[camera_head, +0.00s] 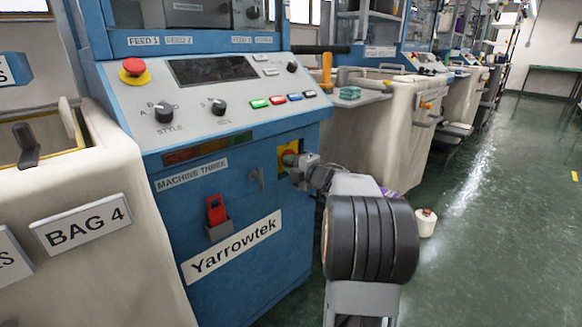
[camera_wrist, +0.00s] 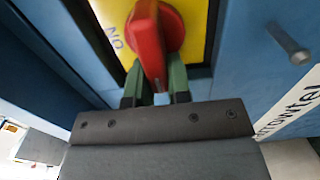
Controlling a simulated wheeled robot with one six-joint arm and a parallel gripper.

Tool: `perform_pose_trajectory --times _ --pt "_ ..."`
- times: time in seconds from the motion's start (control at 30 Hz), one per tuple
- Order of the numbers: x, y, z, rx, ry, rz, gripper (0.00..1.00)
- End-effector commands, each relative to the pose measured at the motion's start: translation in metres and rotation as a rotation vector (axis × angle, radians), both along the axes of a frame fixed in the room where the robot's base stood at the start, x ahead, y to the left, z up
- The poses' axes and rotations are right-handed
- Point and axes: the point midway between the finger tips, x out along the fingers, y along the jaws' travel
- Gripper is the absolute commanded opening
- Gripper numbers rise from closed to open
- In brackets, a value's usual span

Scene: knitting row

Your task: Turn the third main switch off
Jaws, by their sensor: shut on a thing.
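The main switch is a red rotary handle (camera_wrist: 150,45) on a yellow plate (camera_wrist: 195,42), on the blue front of the machine labelled MACHINE THREE (camera_head: 192,175). In the head view the yellow plate (camera_head: 283,157) shows, and the handle is mostly hidden behind my gripper. My gripper (camera_head: 292,163) reaches the switch from the right. In the wrist view the green fingers of my gripper (camera_wrist: 156,88) stand on either side of the red handle's near end, shut on it. Part of the plate's lettering shows; the rest is hidden.
A red tag or clip (camera_head: 216,209) in a grey holder sits on the same panel, left of the switch. A metal handle (camera_wrist: 288,42) juts from the panel nearby. A yarn cone (camera_head: 426,222) stands on the green floor (camera_head: 490,230), which is open to the right.

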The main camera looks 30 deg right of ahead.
Motion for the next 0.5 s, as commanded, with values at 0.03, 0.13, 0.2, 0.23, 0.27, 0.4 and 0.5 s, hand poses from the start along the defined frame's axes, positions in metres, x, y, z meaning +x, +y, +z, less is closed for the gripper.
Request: perform_pose_trajectory --times 0.03,0.13,0.2,0.23,0.27,0.4,0.5 --pt "0.0000 -0.0001 -0.0008 -0.006 -0.001 0.000 0.00" --pt "-0.0001 -0.0002 -0.0006 -0.011 -0.001 -0.001 0.00" --pt "-0.0001 -0.0002 -0.0004 -0.013 -0.001 -0.001 0.00" --pt "-0.0001 -0.0002 -0.0004 -0.013 -0.001 -0.001 0.00" --pt "-0.0001 -0.0002 -0.0004 -0.013 -0.001 -0.001 0.00" --pt "-0.0001 -0.0002 -0.0004 -0.013 -0.001 -0.001 0.00" --pt "0.0000 -0.0003 -0.0004 -0.013 -0.001 -0.001 0.21"
